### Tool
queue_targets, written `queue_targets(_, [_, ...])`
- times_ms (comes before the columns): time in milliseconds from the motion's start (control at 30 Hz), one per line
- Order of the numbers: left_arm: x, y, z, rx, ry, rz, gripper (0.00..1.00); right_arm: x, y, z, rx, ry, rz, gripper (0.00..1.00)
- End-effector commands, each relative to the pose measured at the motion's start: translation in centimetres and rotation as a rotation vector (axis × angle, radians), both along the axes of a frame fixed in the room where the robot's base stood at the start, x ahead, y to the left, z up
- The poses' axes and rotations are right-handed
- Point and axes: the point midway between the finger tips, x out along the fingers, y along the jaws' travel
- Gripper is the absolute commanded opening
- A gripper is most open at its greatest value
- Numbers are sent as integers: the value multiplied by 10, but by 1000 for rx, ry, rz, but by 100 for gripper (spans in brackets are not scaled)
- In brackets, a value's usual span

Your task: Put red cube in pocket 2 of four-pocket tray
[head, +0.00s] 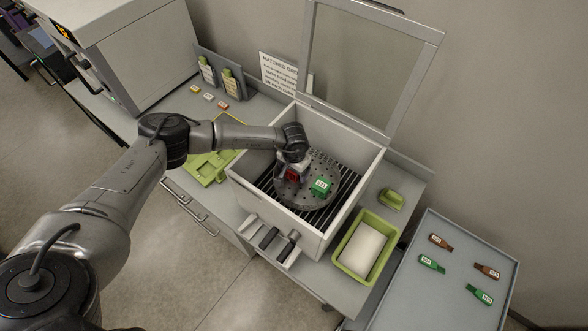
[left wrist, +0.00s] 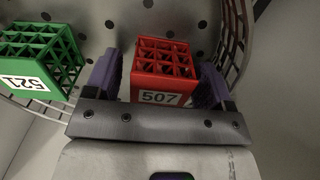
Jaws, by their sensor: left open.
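The red cube (head: 292,175), an open lattice block with a label 507, sits on the round perforated plate (head: 322,199) inside the grey open-lidded box. It also shows in the left wrist view (left wrist: 165,68). My left gripper (left wrist: 158,82) is open, with its two purple fingers on either side of the red cube; a gap shows on the left, and contact on the right cannot be told. In the head view the gripper partly hides the cube. A lime green tray (head: 204,172), apparently the four-pocket tray, lies left of the box, partly behind my arm; its pocket numbers are unreadable.
A green lattice cube (head: 320,187) labelled 521 stands on the plate beside the red one. A green bin (head: 345,266) with a white block stands right; tagged pieces lie on a side table (head: 425,295).

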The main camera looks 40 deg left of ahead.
Motion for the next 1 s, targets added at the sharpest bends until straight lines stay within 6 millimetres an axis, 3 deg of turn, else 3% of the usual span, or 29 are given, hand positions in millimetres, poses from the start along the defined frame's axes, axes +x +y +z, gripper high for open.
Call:
queue_targets(400, [1,0,75,-1,-5,-1,76,0,0,-11,1,0,-1,100])
queue_targets(600, [1,0,103,-1,-4,0,76,0,0,-14,-1,1,1,100])
queue_targets(1000, [0,0,119,-1,-1,0,76,0,-2,-16,-8,1,5,100])
